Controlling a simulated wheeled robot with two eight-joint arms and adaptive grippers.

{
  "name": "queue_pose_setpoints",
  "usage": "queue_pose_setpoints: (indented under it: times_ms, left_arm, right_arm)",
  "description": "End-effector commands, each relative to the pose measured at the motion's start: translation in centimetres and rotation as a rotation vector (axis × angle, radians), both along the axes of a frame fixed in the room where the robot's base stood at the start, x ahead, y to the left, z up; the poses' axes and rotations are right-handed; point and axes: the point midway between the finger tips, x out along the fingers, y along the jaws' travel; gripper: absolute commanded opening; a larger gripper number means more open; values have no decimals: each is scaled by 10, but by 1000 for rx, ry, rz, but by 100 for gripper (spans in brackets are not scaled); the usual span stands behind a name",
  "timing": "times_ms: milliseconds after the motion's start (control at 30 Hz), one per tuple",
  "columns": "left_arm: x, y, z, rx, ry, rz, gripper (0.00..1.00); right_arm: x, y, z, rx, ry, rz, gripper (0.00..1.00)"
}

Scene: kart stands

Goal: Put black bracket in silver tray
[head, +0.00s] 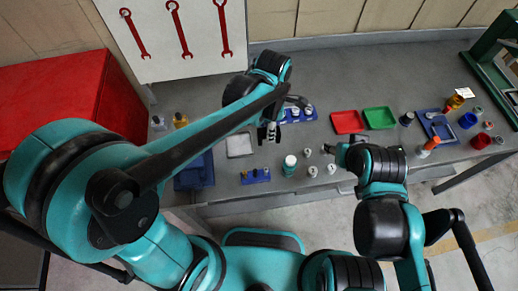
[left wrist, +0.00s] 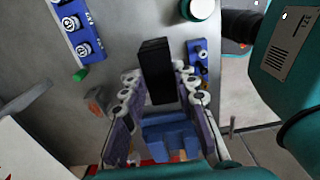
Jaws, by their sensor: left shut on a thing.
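The black bracket (left wrist: 156,70) is a dark upright block between the fingers of my left gripper (left wrist: 155,105) in the left wrist view. The fingers are shut on it. In the head view my left gripper (head: 269,132) hangs over the grey bench, just right of the silver tray (head: 239,145). The bracket is hard to make out there against the dark gripper. The silver tray is a small flat square, and it looks empty. My right gripper (head: 334,150) is at the bench's front edge; its finger opening is too small to tell.
A dark blue bin (head: 194,172) stands left of and in front of the tray. Red (head: 347,122) and green (head: 379,117) trays lie to the right.

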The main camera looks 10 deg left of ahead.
Motion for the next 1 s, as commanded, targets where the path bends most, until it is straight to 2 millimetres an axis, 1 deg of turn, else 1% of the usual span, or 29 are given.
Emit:
queue_pose_setpoints:
  times_ms: [67, 167, 400, 500, 600, 700, 833, 1000]
  left_arm:
    - [2, 4, -4, 0, 0, 16, 0]
    - [5, 17, -11, 1, 0, 26, 0]
    - [19, 70, -45, 0, 0, 27, 0]
    - [24, 91, -57, 0, 0, 25, 0]
    - [28, 105, -66, 0, 0, 23, 0]
    - [29, 113, -70, 0, 0, 21, 0]
    - [30, 115, -76, 0, 0, 19, 0]
    - [30, 115, -101, 0, 0, 18, 0]
  right_arm:
    - [0, 0, -5, 0, 0, 0, 45]
    - [0, 0, -8, 0, 0, 0, 45]
    - [0, 0, -21, 0, 0, 0, 45]
    - [0, 0, -26, 0, 0, 0, 45]
    - [0, 0, -30, 0, 0, 0, 45]
    - [0, 0, -31, 0, 0, 0, 45]
    - [0, 0, -33, 0, 0, 0, 45]
    - [0, 0, -43, 0, 0, 0, 45]
